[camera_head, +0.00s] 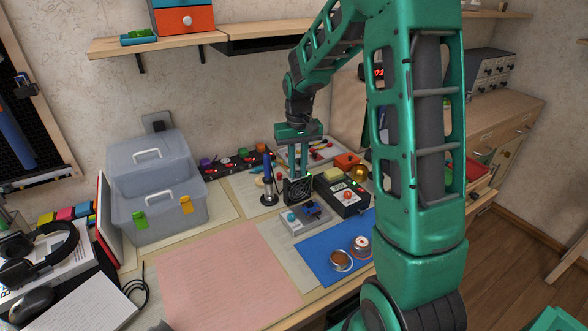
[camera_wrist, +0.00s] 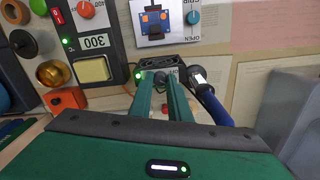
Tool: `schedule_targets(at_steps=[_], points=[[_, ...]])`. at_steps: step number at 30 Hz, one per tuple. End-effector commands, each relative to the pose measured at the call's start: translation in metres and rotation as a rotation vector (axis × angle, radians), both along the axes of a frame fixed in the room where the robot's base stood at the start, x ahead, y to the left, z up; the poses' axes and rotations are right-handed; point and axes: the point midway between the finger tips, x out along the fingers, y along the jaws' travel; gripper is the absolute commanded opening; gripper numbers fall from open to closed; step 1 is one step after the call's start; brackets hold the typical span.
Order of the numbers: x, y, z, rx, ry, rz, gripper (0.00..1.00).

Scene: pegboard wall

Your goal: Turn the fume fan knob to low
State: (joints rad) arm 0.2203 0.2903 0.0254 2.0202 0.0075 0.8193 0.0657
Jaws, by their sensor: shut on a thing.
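The fume fan (camera_head: 299,192) is a small black box with a grille, standing on the bench beyond the grey clamp unit. Its top edge and a green light also show in the wrist view (camera_wrist: 178,66). My gripper (camera_head: 299,174) points straight down at the top of the fan. In the wrist view my two green fingers (camera_wrist: 162,80) are close together at the fan, shut on its small dark knob (camera_wrist: 160,77). The fingers hide most of the knob, so its setting and any marks around it cannot be read.
A blue-handled soldering iron (camera_head: 268,178) stands upright close to the fan's left. A black soldering station (camera_head: 345,198) with a red knob is at its right. The grey unit (camera_head: 295,223) with a teal knob is in front. A grey toolbox (camera_head: 160,215) stands farther left.

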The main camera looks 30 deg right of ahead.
Motion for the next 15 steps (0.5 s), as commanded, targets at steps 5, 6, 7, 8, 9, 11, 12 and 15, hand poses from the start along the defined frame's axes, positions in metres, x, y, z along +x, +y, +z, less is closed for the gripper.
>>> schedule_targets(at_steps=[5,6,7,8,9,11,12,15], points=[[0.0016,0.0008,0.0012,0.001,-0.004,0.003,0.33],[0.0014,0.0007,0.0010,0.000,-0.004,0.003,0.35],[0.0013,0.0007,0.0010,0.000,-0.003,0.003,0.35],[0.0012,0.0006,0.0009,0.000,-0.003,0.003,0.35],[0.0010,0.0005,0.0008,0.000,-0.003,0.002,0.35],[0.0008,0.0004,0.0006,0.000,-0.002,0.002,0.35],[0.0007,0.0003,0.0005,0.000,-0.002,0.002,0.35],[0.0007,0.0002,0.0020,0.000,-0.002,0.002,0.35]])
